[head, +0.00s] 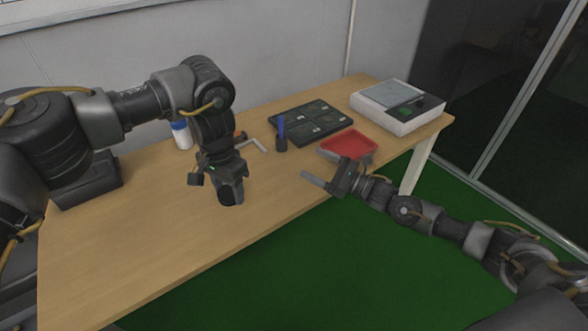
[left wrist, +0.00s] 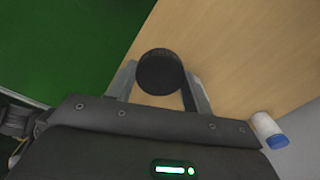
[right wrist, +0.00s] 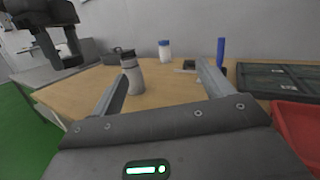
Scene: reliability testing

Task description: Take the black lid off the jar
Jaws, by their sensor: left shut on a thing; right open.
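My left gripper (head: 230,190) points down over the table's front part. It is shut on the round black lid (left wrist: 160,72), which sits between its fingertips in the left wrist view. In the right wrist view the left gripper (right wrist: 60,55) hangs at the upper left, apart from a grey jar (right wrist: 132,78) standing upright on the table. The jar does not show in the head view, apparently hidden behind my left arm. My right gripper (head: 325,180) is open and empty above the table's front edge, left of the red tray.
A white bottle with a blue cap (head: 181,136) stands at the back. A blue-handled tool (head: 281,132), a dark case (head: 312,122), a red tray (head: 348,143) and a white device (head: 398,108) occupy the right part. The wooden table's (head: 130,240) front left is clear.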

